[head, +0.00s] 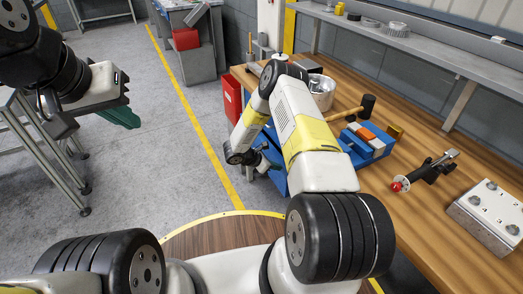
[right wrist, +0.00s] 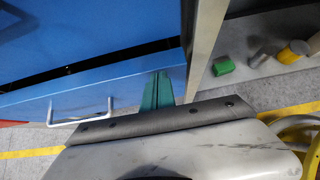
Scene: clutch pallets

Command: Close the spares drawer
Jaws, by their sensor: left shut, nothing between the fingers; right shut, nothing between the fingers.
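The blue drawer front (right wrist: 50,98) with a white bar handle (right wrist: 82,118) spans the left of the right wrist view. A dark gap separates it from the blue surface above. My right gripper (right wrist: 157,92) is shut and empty, its green fingers at the right end of the drawer front; I cannot tell whether they touch it. In the head view, blue drawer unit parts (head: 279,181) show under the bench, largely hidden by my right arm; the right gripper (head: 272,165) is beside them. My left gripper (head: 122,117) is shut and empty over the floor, far left.
The wooden bench (head: 420,215) holds a mallet (head: 366,104), a blue rack (head: 367,150), a black tool (head: 425,172) and a metal box (head: 490,208). A red bin (head: 232,97) is at its left end.

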